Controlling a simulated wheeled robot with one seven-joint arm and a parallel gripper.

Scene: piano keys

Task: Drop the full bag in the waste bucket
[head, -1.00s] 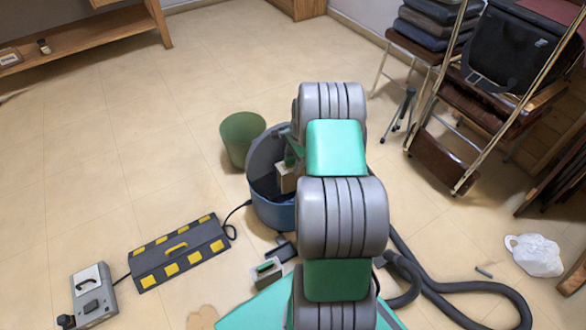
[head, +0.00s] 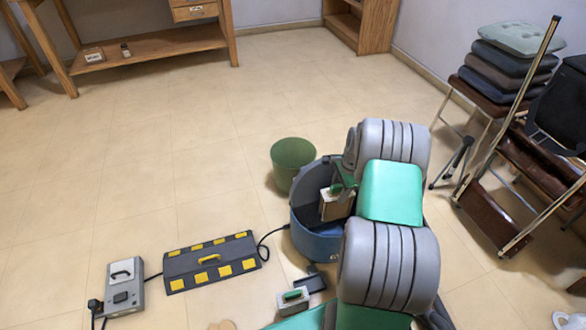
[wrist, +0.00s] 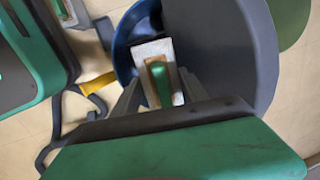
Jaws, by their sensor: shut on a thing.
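My gripper (wrist: 160,86) is shut on a pale grey, box-like bag (wrist: 152,50) with a brown collar and a green top. The bag also shows in the head view (head: 333,208), upright within the outline of the open blue drum (head: 318,246). Whether its bottom touches the drum floor is hidden. The green waste bucket (head: 291,166) stands behind and left of the drum; its inside looks empty from here. A second, similar pale box with a green top (head: 292,302) sits on the floor in front of the drum.
A dark case with yellow patches (head: 210,264) and a grey power box (head: 125,288) lie at the left, with a cable to the drum. A white crumpled bag (head: 569,320) lies at lower right. Floor behind the green bucket is clear.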

